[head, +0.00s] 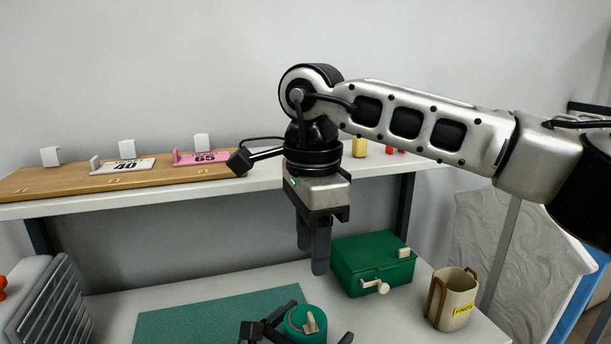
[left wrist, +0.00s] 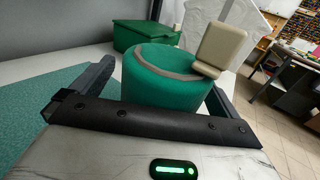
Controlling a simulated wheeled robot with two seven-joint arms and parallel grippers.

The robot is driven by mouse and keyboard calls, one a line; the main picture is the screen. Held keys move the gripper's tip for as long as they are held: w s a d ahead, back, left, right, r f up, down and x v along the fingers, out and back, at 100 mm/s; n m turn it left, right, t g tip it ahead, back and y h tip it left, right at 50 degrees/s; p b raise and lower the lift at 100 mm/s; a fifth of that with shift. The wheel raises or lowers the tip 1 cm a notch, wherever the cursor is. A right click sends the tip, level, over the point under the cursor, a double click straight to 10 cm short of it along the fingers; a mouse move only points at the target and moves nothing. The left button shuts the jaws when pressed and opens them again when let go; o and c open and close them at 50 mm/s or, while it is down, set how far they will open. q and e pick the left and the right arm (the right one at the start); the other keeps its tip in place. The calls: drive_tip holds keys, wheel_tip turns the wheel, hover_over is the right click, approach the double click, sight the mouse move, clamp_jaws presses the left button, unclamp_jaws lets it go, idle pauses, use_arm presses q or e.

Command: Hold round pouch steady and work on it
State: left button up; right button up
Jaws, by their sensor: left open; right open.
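The round pouch (head: 296,325) is a green drum with a beige tab on its top, at the bottom of the head view. In the left wrist view the pouch (left wrist: 158,85) stands upright, with a grey-brown seam around its top rim and the tab at the right end of the seam. My left gripper (head: 298,336) is open, with its fingers on either side of the pouch; whether they touch it I cannot tell. My right gripper (head: 313,262) is open and empty, pointing down above and behind the pouch, apart from it.
A teal mat (head: 200,322) lies on the white table. A shelf (head: 60,208) with signs 40 and 65 runs behind.

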use_arm(q)
drive_tip(key=shift+r+p+v, duration=0.25)
drive_tip(key=shift+p+v, duration=0.05)
drive_tip(key=shift+v, duration=0.9)
drive_tip(key=shift+r+v, duration=0.25)
drive_tip(key=shift+v, duration=1.05)
